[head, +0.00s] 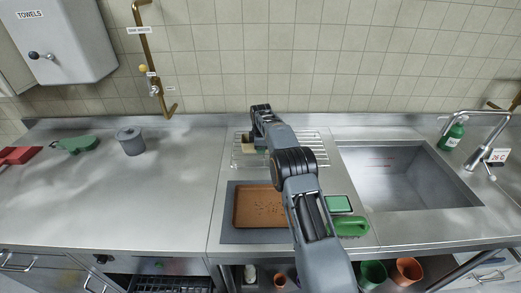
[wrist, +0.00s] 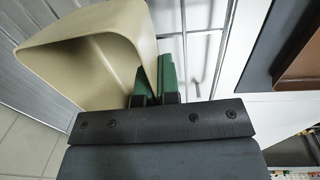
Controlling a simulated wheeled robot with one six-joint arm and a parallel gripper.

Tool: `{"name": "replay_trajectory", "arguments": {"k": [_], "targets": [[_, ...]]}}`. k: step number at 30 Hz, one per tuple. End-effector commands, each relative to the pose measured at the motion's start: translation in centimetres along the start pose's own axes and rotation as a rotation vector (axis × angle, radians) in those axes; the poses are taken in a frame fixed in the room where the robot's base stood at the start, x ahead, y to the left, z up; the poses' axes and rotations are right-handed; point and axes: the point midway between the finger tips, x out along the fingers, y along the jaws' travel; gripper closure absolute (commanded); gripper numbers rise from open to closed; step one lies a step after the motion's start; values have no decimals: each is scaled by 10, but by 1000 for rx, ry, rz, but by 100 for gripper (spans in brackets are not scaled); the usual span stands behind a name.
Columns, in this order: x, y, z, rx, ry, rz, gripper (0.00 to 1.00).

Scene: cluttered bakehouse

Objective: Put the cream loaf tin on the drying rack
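The cream loaf tin (wrist: 85,60) fills the upper left of the wrist view, its hollow side facing the camera. My gripper (wrist: 155,85) has its green fingers on either side of the tin's wall, closed on it. In the head view, a small cream part of the tin (head: 248,147) shows left of my arm, over the left part of the drying rack (head: 318,152). My arm hides the rest of the tin and the fingertips. Rack wires (wrist: 207,45) show right of the fingers in the wrist view. I cannot tell whether the tin touches the rack.
A brown tray (head: 258,205) lies on a dark mat in front of the rack. A green-topped block (head: 339,204) and a green brush (head: 351,226) lie right of it. The sink (head: 400,170) is at right. A grey pot (head: 130,141) stands at left; the counter before it is clear.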

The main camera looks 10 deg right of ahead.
Motion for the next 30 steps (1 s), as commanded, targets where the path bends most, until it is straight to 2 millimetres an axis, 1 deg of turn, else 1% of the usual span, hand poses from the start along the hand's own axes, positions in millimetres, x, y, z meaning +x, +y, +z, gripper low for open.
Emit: {"name": "replay_trajectory", "arguments": {"k": [4,14,15,22,23,30], "targets": [[10,-1,0,0,0,1,100],[14,-1,0,0,0,1,100],[14,-1,0,0,0,1,95],[14,-1,0,0,0,0,73],[13,-1,0,0,0,0,72],[12,-1,0,0,0,1,72]]}}
